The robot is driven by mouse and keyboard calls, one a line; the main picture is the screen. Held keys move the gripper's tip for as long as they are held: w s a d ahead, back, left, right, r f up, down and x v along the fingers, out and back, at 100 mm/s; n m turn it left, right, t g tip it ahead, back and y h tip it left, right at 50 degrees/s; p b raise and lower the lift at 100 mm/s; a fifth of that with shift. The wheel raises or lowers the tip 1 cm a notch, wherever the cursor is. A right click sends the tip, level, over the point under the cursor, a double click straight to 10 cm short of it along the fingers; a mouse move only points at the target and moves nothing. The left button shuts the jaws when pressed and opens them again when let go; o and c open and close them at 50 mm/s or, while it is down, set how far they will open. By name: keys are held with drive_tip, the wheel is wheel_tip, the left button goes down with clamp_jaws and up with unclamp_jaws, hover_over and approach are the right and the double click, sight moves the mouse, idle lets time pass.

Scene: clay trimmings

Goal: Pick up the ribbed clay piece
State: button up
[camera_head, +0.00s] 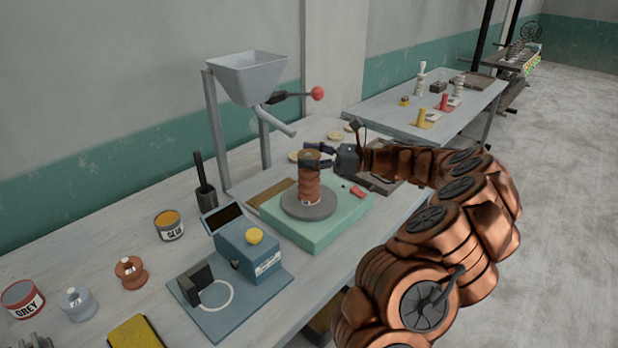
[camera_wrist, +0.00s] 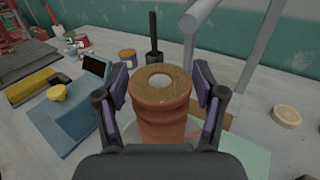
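The ribbed clay piece (camera_head: 310,188) is a reddish-brown upright cylinder with a tan top. It stands on a grey round wheel head (camera_head: 322,209) on a pale green base (camera_head: 352,214). My gripper (camera_head: 316,156) reaches in from the right at the piece's upper end. In the wrist view the clay piece (camera_wrist: 160,112) stands between the two purple-padded fingers of my gripper (camera_wrist: 161,100). The fingers are spread, one on each side, with narrow gaps visible. The lower part of the piece is hidden by my gripper in the wrist view.
A grey hopper (camera_head: 246,78) on legs with a red-knobbed lever stands behind. A blue device (camera_head: 248,248), a glue tin (camera_head: 169,225) and a dark upright tool (camera_head: 204,183) are to the left. A second table (camera_head: 400,112) stands farther back.

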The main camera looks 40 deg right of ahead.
clamp_jaws()
idle(0.3)
drive_tip(key=shift+r, duration=0.15)
